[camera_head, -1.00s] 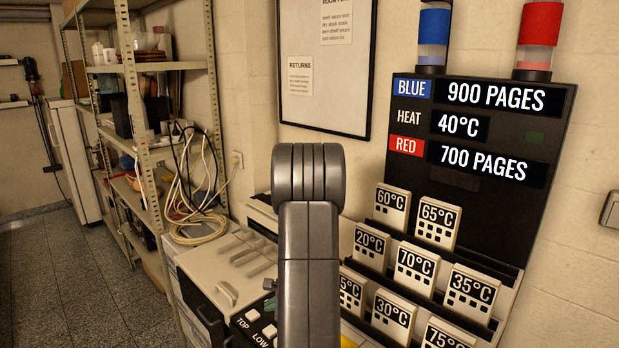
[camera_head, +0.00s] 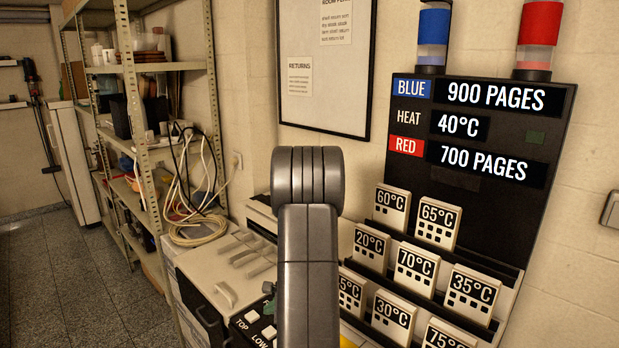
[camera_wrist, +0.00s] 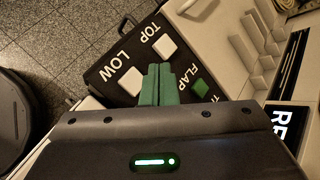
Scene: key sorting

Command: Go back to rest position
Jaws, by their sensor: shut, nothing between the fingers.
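My gripper (camera_wrist: 160,84) shows in the wrist view as two green fingers pressed together, shut and empty. It hovers over a dark panel (camera_wrist: 102,72) labelled TOP, LOW and FLAP. The panel has white buttons beside TOP (camera_wrist: 166,47) and LOW (camera_wrist: 131,81), and a green button (camera_wrist: 199,86) near FLAP. I cannot tell the gap between the fingertips and the panel. In the head view my grey arm link stands upright in the middle and hides part of the bench. The panel (camera_head: 250,328) shows partly at its lower left.
A black board (camera_head: 470,130) reads BLUE 900 pages, HEAT 40°C, RED 700 pages. Several temperature cards (camera_head: 415,262) stand in racks below it. A metal shelf (camera_head: 140,120) with coiled cables (camera_head: 195,220) is at left. The floor (camera_head: 60,285) at far left is clear.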

